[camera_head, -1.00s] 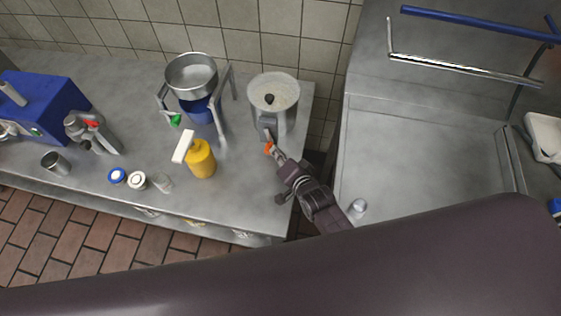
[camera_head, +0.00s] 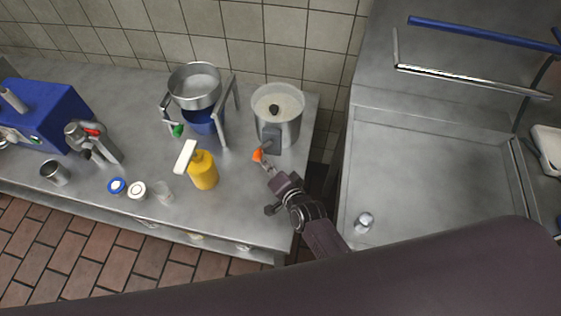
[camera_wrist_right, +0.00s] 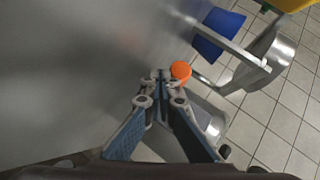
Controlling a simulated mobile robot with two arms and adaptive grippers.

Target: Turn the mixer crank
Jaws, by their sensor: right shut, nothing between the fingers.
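The mixer is a silver pot (camera_head: 277,127) with a pale see-through lid and dark knob, at the back right of the steel counter. A grey crank housing (camera_head: 271,138) sits on its front, and the crank ends in an orange knob (camera_head: 258,154) pointing left and toward me. My right gripper (camera_head: 267,168) is shut and empty, its tips close beside the orange knob. In the right wrist view the shut fingertips (camera_wrist_right: 161,75) lie just left of the orange knob (camera_wrist_right: 181,70); I cannot tell whether they touch it. My left gripper is not in view.
A yellow pump bottle (camera_head: 203,172) stands left of the crank. A metal bowl (camera_head: 194,92) on a stand with a blue container is behind it. Small jars and a blue machine (camera_head: 45,115) are farther left. A steel sink (camera_head: 430,175) is right.

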